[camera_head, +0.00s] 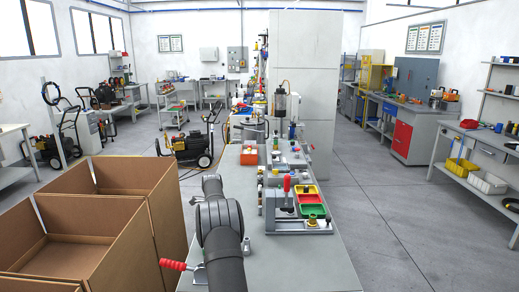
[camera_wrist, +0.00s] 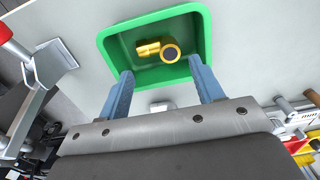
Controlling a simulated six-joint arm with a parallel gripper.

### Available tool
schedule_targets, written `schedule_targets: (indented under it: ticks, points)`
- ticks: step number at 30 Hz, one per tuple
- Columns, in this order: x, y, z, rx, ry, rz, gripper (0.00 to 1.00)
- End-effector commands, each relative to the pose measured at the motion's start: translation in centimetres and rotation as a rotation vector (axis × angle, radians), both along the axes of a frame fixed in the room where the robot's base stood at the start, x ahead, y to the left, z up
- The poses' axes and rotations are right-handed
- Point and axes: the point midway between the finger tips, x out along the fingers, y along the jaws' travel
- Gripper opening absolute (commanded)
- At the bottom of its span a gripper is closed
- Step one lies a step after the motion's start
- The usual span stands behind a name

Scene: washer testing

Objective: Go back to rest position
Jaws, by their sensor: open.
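My gripper (camera_wrist: 160,68) shows in the wrist view with its two blue fingers spread apart and nothing between them. A green tray (camera_wrist: 112,42) lies beyond the fingertips on the grey table top, with brass fittings (camera_wrist: 150,47) inside it. I cannot tell whether the fingers touch the tray rim.
A fixture with red, yellow and green bins (camera_head: 308,198) is on the right. Open cardboard boxes (camera_head: 88,235) stand left of the bench. The floor on the right (camera_head: 400,225) is clear.

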Motion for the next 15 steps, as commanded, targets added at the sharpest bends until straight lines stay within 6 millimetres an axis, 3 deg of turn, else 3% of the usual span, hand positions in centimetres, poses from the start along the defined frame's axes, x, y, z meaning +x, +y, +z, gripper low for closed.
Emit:
schedule_targets:
  ticks: [15]
  points:
    - [-2.8,-8.7,5.3,0.000,0.000,-0.004,0.61]
